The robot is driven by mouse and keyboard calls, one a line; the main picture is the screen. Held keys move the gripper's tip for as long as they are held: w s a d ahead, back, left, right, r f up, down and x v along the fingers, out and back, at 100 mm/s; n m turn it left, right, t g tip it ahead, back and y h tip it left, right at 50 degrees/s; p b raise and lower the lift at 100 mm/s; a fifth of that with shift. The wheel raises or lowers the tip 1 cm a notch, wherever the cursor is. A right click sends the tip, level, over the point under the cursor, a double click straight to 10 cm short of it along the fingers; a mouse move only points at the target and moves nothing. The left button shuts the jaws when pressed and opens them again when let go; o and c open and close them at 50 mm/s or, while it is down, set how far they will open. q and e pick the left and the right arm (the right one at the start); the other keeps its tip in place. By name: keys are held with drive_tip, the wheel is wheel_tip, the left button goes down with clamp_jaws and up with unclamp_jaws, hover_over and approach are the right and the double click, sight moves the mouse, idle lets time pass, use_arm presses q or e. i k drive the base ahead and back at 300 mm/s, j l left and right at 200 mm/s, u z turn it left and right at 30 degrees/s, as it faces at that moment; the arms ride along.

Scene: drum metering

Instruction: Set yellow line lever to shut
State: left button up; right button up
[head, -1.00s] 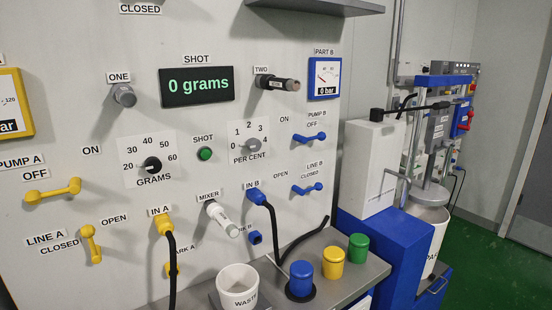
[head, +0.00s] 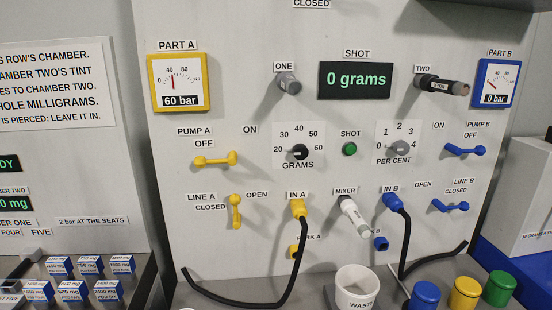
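The yellow line lever (head: 235,212) is on the white panel, left of centre and below the pump A lever. It stands upright, with the LINE A and CLOSED labels to its left and the OPEN label (head: 257,195) to its right. The CLOSED label (head: 210,208) is beside the lever's middle. Neither of my grippers shows in the head view, and nothing touches the lever.
The yellow pump A lever (head: 215,160) lies nearly level under OFF. The part A gauge (head: 180,82) reads 60 bar. A black hose (head: 300,255) hangs from the yellow IN A plug (head: 297,208). A waste cup (head: 357,288) stands below; small boxes (head: 75,290) sit at lower left.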

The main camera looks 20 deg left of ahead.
sight(235, 199)
drive_tip(key=u, duration=1.15)
